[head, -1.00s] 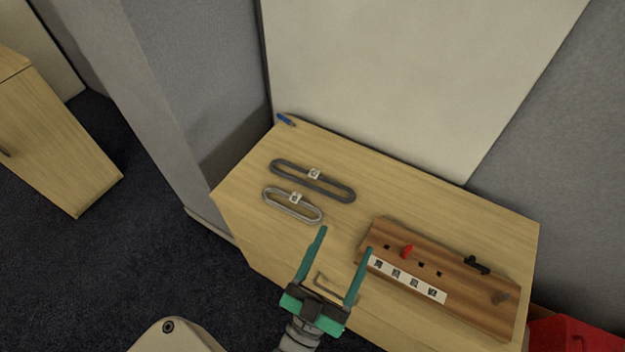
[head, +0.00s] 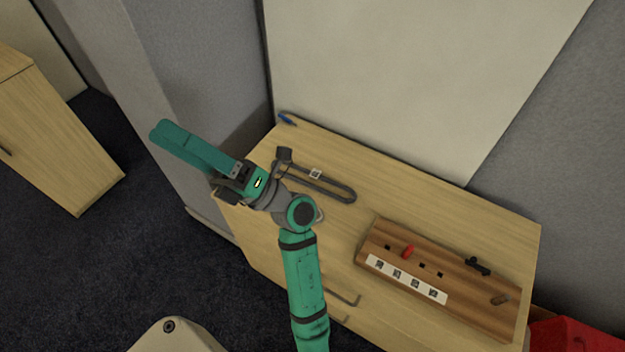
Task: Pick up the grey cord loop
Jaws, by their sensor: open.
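A dark grey cord loop (head: 335,188) with a small white marker tag lies flat on the wooden table top (head: 420,205). A second, lighter grey loop is almost wholly hidden behind my arm in this view; only a pale sliver may show beside the arm joint. My gripper (head: 163,134) is raised at the left, its teal fingers pointing up and left, past the table's left edge. The fingers overlap from this side. It is open, holds nothing and is apart from both loops.
A brown wooden board (head: 450,270) with a red peg (head: 407,251), a black part (head: 477,265) and a marker strip lies at the right. A blue item (head: 286,119) lies at the back corner. Grey and white panels stand behind and left of the table.

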